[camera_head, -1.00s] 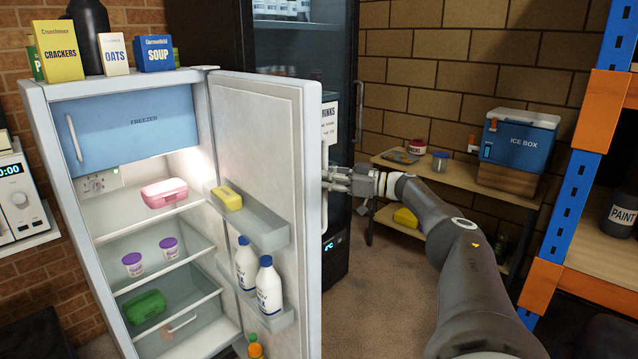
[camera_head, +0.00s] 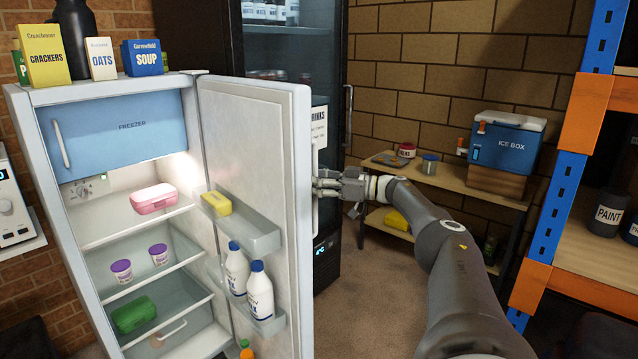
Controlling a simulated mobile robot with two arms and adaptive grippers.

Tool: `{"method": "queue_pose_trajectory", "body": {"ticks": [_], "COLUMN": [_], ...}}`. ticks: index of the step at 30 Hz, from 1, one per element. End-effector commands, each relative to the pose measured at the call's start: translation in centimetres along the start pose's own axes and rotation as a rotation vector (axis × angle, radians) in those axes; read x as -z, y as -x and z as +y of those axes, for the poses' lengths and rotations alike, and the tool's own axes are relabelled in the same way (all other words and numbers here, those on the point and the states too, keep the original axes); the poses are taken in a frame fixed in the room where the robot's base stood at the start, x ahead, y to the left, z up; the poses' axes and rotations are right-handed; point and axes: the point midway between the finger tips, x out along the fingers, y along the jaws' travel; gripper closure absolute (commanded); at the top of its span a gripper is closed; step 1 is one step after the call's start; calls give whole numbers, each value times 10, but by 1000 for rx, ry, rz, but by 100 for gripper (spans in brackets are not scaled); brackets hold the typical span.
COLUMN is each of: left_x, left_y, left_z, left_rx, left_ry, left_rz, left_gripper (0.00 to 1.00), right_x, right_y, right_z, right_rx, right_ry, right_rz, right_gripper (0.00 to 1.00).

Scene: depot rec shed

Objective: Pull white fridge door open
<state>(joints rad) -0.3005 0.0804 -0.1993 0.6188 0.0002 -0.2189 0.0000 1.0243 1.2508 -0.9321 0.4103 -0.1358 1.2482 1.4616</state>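The white fridge (camera_head: 18,110) stands at the left with its door (camera_head: 255,130) swung wide open to the right. The lit inside shows a blue freezer flap (camera_head: 125,128), shelves and door racks. My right gripper (camera_head: 322,185) is at the door's outer right edge, where a pale vertical handle (camera_head: 316,205) partly shows. Its fingers reach to the handle, but the door edge and the fingers themselves hide whether they close around it. My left gripper is out of view.
A dark glass-fronted drinks cooler (camera_head: 345,50) stands behind the door. A wooden side table (camera_head: 450,183) with an ice box (camera_head: 505,145) is at the back right. An orange and blue rack (camera_head: 585,110) stands at the right. Boxes and a dark bottle stand on the fridge.

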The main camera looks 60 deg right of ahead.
Motion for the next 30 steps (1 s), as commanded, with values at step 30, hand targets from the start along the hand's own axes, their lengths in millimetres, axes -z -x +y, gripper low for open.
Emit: {"method": "queue_pose_trajectory", "body": {"ticks": [30], "left_x": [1], "left_y": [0], "left_z": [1], "left_rx": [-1], "left_ry": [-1], "left_rz": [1], "left_gripper": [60], "right_x": [0], "right_y": [119], "right_z": [0], "right_rx": [0], "right_ry": [0], "right_rz": [1], "right_gripper": [63]}}
